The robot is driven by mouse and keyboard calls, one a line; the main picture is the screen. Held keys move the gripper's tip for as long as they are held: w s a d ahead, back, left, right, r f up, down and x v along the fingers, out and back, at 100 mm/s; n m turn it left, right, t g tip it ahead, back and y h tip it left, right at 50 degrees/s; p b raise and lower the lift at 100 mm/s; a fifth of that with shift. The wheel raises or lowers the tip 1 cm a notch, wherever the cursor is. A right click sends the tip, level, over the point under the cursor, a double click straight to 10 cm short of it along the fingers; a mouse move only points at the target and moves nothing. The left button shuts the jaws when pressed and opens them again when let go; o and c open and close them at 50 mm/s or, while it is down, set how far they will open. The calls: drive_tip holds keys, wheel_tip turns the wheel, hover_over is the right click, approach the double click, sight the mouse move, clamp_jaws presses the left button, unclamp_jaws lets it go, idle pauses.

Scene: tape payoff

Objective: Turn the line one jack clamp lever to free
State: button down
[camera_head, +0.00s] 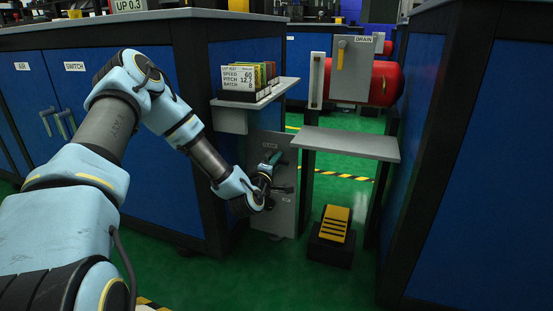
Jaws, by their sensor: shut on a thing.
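A grey upright panel (283,217) stands low beside the cabinet, with a small label near its top that is too small to read surely. The jack clamp lever (276,157) appears as a teal-green handle on this panel. My gripper (268,172) is at the panel, small and dark in the picture, and is shut on the lever. The fingertips and part of the lever are hard to tell apart, and my wrist hides part of the panel. The lever's exact angle and any free mark cannot be read.
A shelf (262,101) with upright cards is above the panel. A grey ledge (345,144), a red tank (387,83) with a yellow-handled drain valve (341,55), and a yellow pedal (335,222) are to the right. Blue cabinets flank both sides. Green floor shows between them.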

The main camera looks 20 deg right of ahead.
drive_tip(key=shift+r+n, duration=0.15)
drive_tip(key=shift+n, duration=0.45)
drive_tip(key=shift+p, duration=0.3)
drive_tip(key=c, duration=0.8)
unclamp_jaws()
drive_tip(key=p+v, duration=0.3)
drive_tip(key=v, duration=0.7)
drive_tip(key=shift+s+a, duration=0.25)
drive_tip(key=shift+s, duration=0.1)
